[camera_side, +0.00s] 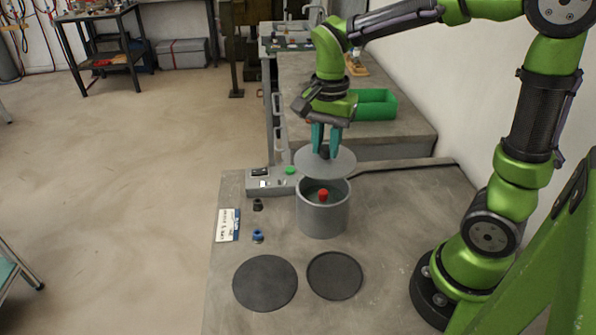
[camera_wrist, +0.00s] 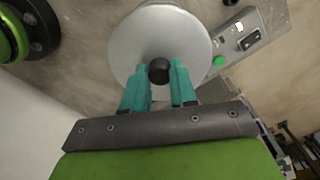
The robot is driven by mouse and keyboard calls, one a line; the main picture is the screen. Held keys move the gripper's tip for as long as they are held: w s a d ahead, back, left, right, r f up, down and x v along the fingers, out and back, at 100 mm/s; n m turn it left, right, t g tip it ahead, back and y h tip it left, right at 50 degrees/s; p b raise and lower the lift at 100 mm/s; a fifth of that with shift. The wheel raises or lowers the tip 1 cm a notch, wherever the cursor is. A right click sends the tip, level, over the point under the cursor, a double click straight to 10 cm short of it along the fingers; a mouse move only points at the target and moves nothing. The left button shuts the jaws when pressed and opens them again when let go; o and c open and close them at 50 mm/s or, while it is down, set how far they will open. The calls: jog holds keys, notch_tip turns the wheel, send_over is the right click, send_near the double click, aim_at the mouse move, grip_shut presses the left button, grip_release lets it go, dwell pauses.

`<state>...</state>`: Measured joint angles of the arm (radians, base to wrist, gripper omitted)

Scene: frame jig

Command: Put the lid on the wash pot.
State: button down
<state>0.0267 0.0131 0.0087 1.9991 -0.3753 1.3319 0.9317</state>
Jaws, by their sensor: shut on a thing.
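The grey round lid (camera_side: 312,163) is held level in the air, above and slightly behind the wash pot in the side view. My gripper (camera_side: 324,150) has teal fingers and is shut on the lid's dark knob. In the wrist view the lid (camera_wrist: 137,45) is seen from above, with my gripper (camera_wrist: 160,72) at its dark knob. The wash pot (camera_side: 322,216) is a grey open cylinder standing on the table. A red-topped piece (camera_side: 323,194) shows inside it. The lid and the pot's rim look apart. The pot is mostly hidden under the lid in the wrist view.
Two dark discs (camera_side: 265,283) (camera_side: 334,276) lie in front of the pot. A control box (camera_side: 272,180) with a green button stands behind left. A blue piece (camera_side: 258,236), a dark piece (camera_side: 257,205) and a label card (camera_side: 228,225) lie at left. The table's right is clear.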

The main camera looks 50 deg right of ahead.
aim_at(325, 160)
jog(key=shift+s+a+f, duration=0.1)
jog(key=shift+a+f, duration=0.05)
jog(key=shift+f, duration=2.35)
jog(key=shift+f, duration=0.2)
jog(key=shift+f, duration=0.6)
jog(key=c, duration=0.7)
grip_release()
jog(key=shift+o, duration=0.2)
jog(key=shift+r, duration=0.15)
jog(key=shift+r, duration=0.6)
